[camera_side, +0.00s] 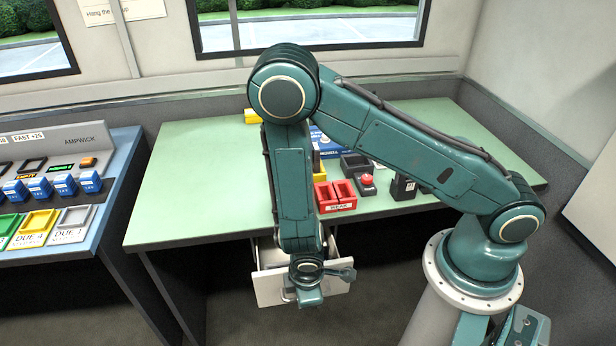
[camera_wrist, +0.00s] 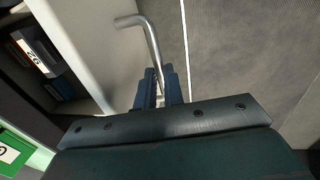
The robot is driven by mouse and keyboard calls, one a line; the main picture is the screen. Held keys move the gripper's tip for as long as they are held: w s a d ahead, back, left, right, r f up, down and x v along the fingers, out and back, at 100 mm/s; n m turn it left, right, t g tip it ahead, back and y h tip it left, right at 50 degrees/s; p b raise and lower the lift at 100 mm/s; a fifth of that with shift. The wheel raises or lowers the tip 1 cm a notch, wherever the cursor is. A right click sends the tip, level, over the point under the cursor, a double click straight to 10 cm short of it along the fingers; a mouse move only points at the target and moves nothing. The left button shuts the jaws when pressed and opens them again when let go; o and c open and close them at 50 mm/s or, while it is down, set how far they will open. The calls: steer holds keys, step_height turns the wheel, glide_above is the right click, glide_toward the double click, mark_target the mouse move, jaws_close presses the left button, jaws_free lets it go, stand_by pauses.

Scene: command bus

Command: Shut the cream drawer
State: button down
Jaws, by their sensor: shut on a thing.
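The cream drawer (camera_side: 268,286) stands pulled out under the front edge of the green desk. Its front panel faces the camera, partly hidden behind my arm. In the wrist view its pale front (camera_wrist: 95,45) shows at upper left. My gripper (camera_side: 298,292) is down at the drawer front. In the wrist view the gripper (camera_wrist: 160,85) is shut on the bent metal handle (camera_wrist: 150,40), whose free bend sticks out past the fingers.
The drawer holds blue and dark items with a white label (camera_wrist: 38,52). The green desk (camera_side: 190,190) carries red trays (camera_side: 336,196), a red button (camera_side: 367,181) and dark boxes. A console (camera_side: 60,190) stands at left. Floor in front of the drawer looks clear.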

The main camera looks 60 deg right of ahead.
steer(key=shift+w+d, duration=2.95)
steer(key=shift+w, duration=0.1)
steer(key=c, duration=1.5)
jaws_free()
steer(key=shift+s+r, duration=0.1)
steer(key=shift+r, duration=0.05)
step_height(320, 180, up, 13)
steer(key=s+a, duration=0.1)
steer(key=shift+s+a+r, duration=0.15)
steer(key=shift+s+a, duration=0.2)
